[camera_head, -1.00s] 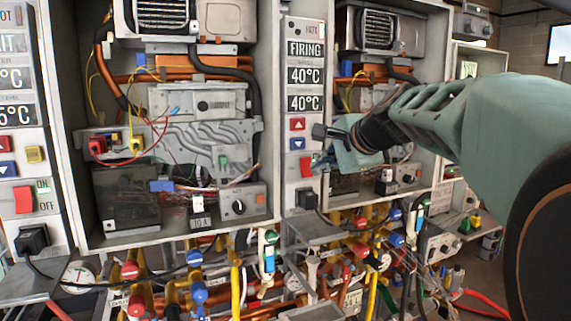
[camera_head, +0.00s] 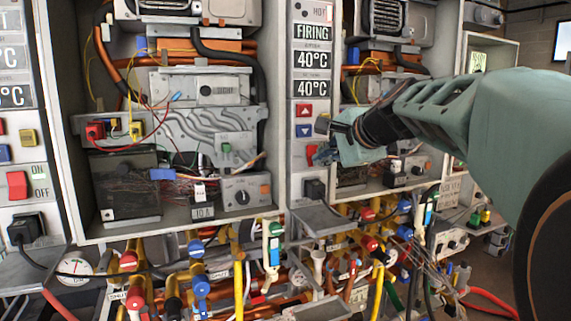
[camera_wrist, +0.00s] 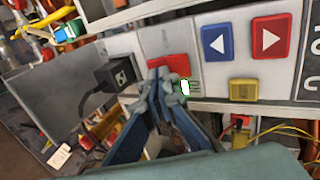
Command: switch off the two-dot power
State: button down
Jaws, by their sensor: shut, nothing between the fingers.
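The middle heater's control panel (camera_head: 305,130) stands upright in the head view, with a FIRING display at its top. Its red rocker power switch (camera_head: 311,151) is low on the panel and partly covered by my gripper (camera_head: 322,141). In the wrist view, the red switch (camera_wrist: 172,66) shows just beyond the tips of my gripper (camera_wrist: 160,84). My fingers are shut and empty, right in front of the switch. I cannot tell whether they touch it. The fingers hide its lower part and most of its label. Dot marks near the panel's top are too small to count surely.
A black plug (camera_wrist: 118,74) with a cord and a grey shelf (camera_wrist: 45,88) are beside the switch. Blue (camera_wrist: 217,41), red (camera_wrist: 270,37) and yellow (camera_wrist: 243,90) buttons are close on the other side. Another red switch (camera_head: 17,185) is on the left panel. Pipes and valves crowd below.

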jog(key=shift+w+a+f+t+b, duration=0.15)
jog(key=shift+f+t+b, duration=0.15)
jog(key=shift+b, duration=0.9)
jog(key=b, duration=0.3)
jog(key=shift+f+t+b, duration=0.35)
jog(key=shift+f+t, duration=0.05)
jog(key=shift+w+r+p, duration=0.1)
jog(key=shift+r+p, duration=0.35)
jog(key=shift+p, duration=0.1)
jog(key=shift+r, duration=0.1)
jog(key=shift+r+p, duration=0.7)
jog(key=shift+r, duration=0.1)
